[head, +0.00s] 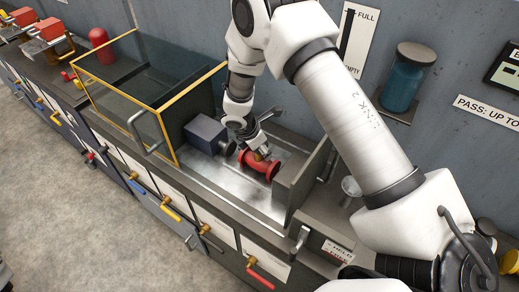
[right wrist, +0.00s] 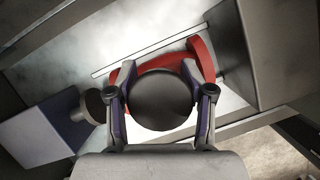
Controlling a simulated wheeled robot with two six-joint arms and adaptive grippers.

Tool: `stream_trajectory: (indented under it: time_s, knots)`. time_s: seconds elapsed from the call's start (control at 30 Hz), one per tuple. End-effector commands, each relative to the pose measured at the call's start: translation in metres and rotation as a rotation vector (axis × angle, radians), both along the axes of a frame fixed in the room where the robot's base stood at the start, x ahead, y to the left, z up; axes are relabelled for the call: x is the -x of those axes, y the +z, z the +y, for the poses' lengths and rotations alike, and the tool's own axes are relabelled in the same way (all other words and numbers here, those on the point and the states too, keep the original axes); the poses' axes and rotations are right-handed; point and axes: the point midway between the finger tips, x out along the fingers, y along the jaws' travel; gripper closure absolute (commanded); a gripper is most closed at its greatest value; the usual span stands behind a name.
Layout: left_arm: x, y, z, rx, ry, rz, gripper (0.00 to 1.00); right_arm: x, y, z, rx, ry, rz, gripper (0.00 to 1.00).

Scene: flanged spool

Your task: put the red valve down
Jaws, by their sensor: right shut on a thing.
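The red valve (head: 258,166) is a spool-shaped body with a flange at each end, low over a shiny metal tray (head: 222,180). My right gripper (head: 258,149) reaches down onto its middle from above. In the right wrist view, its two fingers (right wrist: 160,108) are closed on either side of a dark round top, with the red flanges (right wrist: 202,60) showing beyond them. The valve lies between a blue-grey block (head: 206,134) with a round pad and a grey upright plate (head: 296,181). I cannot tell whether the valve touches the tray or pads. My left gripper is not in view.
A yellow-framed clear guard (head: 135,118) stands left of the tray. A metal cup (head: 351,188) is to the right. A blue jar (head: 403,80) sits on a wall shelf. Red parts (head: 100,42) stand at the far left of the bench.

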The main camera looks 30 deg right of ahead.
Motion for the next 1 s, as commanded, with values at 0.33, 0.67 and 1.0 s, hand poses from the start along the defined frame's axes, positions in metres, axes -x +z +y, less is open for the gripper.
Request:
stream_trajectory:
  time_s: [0.33, 0.67, 1.0]
  knots:
    - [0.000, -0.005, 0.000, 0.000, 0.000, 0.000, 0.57, -0.001, -0.005, -0.002, 0.001, 0.001, -0.002, 1.00]
    - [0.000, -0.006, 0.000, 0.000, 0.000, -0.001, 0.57, -0.001, -0.008, -0.002, 0.000, 0.001, -0.001, 0.22]
    - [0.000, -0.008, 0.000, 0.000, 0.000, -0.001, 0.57, -0.001, 0.018, 0.008, 0.001, 0.003, -0.004, 0.22]
